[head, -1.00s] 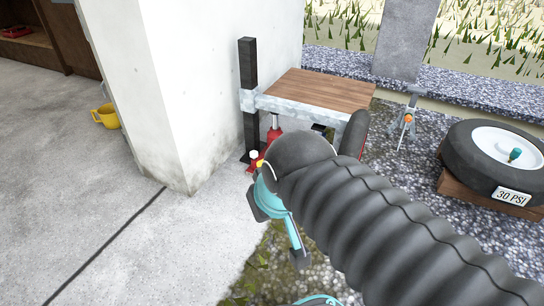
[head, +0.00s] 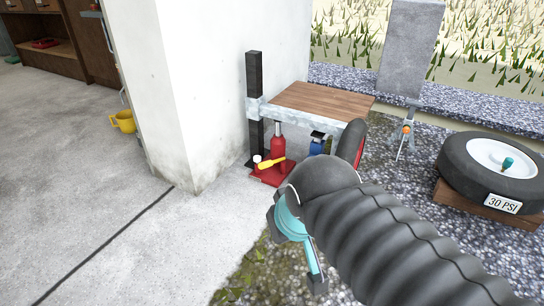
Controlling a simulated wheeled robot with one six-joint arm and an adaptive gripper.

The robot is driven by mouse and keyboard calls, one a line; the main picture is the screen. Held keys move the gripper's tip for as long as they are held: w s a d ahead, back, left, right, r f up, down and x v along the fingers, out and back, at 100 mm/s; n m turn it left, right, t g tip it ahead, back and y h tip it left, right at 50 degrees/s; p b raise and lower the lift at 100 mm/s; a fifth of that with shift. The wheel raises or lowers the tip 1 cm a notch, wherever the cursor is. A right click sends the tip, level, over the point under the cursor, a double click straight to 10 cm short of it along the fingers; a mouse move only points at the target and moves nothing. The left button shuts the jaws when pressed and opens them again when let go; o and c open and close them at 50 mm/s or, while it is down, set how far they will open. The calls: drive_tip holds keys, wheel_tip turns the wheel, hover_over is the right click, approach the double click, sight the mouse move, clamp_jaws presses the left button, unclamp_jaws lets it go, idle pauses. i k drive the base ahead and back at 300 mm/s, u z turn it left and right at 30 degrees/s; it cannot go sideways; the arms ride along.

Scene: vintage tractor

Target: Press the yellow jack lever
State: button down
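The yellow jack lever (head: 271,163) sticks out sideways from the red jack (head: 278,145), with a pale knob at its left end. The jack stands upright on a red base (head: 270,177) beside the black post, below the wooden-topped shelf. My gripper (head: 296,250), teal with dark parts, is in front of the jack, lower in the picture and apart from the lever. Nothing shows held in it. My wrist hides part of it, so I cannot tell whether its fingers are open or shut.
A white wall corner (head: 180,100) stands left of the jack. The wooden-topped shelf (head: 318,100) overhangs it, and a blue object (head: 317,145) stands to its right. A tyre (head: 495,165) lies at the right. The concrete floor (head: 110,245) at left is clear.

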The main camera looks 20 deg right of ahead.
sight(269, 163)
drive_tip(key=z, duration=0.35)
drive_tip(key=i, duration=1.35)
drive_tip(key=u, duration=0.4)
